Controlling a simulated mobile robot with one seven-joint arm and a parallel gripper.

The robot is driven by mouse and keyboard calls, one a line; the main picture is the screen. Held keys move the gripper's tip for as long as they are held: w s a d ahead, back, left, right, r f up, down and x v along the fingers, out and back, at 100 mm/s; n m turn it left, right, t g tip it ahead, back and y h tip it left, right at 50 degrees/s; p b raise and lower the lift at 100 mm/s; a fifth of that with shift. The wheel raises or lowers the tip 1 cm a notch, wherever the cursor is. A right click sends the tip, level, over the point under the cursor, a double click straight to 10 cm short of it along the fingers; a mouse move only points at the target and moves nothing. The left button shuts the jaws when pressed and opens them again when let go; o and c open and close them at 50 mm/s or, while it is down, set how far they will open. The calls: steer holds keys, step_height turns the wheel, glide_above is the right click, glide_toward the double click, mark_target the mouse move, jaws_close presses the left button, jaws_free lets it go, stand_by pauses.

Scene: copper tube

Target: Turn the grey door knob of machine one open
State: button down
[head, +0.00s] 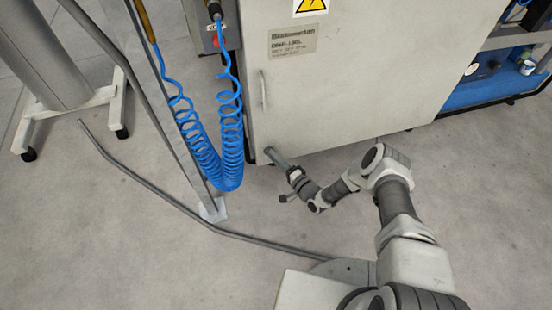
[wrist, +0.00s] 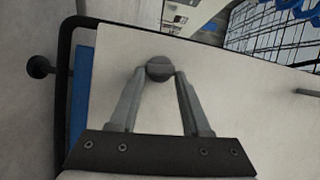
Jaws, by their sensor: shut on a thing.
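The grey door knob (wrist: 159,68) is a small round disc on the cream door (wrist: 225,80) of the machine. In the wrist view the two fingertips of my gripper (wrist: 160,76) are closed on either side of the knob and touch its edges. In the head view my gripper (head: 277,158) reaches the lower left corner of the machine door (head: 360,90). The knob is mostly hidden behind the fingers there. A label and a yellow warning sign are on the upper part of the door.
A pale vertical handle (head: 263,90) is on the door's left side. Blue coiled hoses (head: 228,130) hang beside a metal post to the left. A long grey bent tube (head: 180,207) runs across the left. Open floor (head: 180,260) lies in front.

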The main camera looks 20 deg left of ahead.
steer(key=shift+f+m, duration=0.1)
steer(key=shift+m, duration=0.4)
stand_by(0.3)
steer(key=shift+c, duration=1.8)
jaws_free()
steer(key=shift+a, duration=0.1)
